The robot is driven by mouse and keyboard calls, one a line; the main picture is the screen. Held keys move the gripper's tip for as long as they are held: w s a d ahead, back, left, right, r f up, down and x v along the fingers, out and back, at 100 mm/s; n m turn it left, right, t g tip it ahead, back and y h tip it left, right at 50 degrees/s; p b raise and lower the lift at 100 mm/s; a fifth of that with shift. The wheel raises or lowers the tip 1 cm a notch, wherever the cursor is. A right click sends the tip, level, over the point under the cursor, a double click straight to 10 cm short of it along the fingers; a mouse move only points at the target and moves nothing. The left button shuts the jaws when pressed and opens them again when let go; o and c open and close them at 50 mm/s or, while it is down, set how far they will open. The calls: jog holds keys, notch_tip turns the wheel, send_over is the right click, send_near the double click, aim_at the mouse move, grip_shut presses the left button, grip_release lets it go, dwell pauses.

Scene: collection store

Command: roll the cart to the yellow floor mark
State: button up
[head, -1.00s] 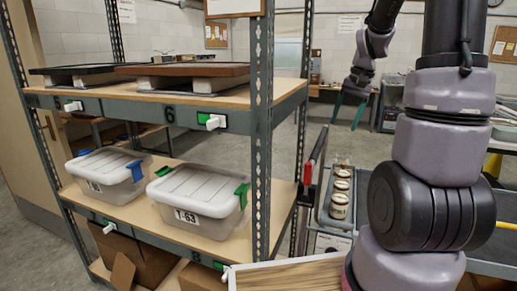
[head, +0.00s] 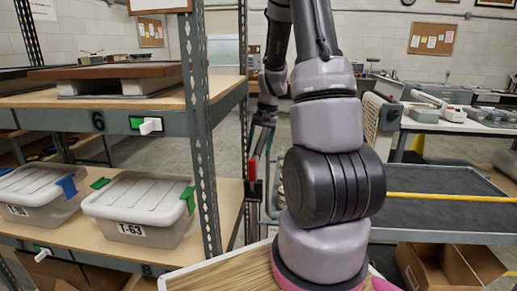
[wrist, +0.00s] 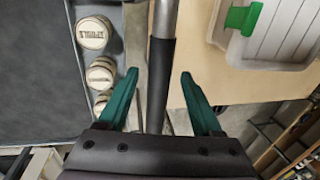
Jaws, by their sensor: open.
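In the wrist view the handle bar with a black sleeve (wrist: 160,80) runs between my fingers, with gaps on both sides. My gripper (wrist: 160,90) is open, its green fingers either side of the bar; how far the bar lies below them I cannot tell. In the head view my gripper (head: 262,145) hangs just above the handle. Lidded jars (wrist: 95,32) stand beside the bar. No yellow floor mark is visible.
A shelf rack (head: 203,140) with a lidded tub (head: 140,208) stands close on the left. A dark-topped surface with a yellow bar (head: 440,196) is on the right, cardboard boxes (head: 440,268) below it. A bench (head: 460,125) is behind.

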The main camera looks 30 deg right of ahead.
jog(key=shift+f, duration=0.25)
jog(key=shift+c, duration=0.4)
grip_shut()
dwell(0.9)
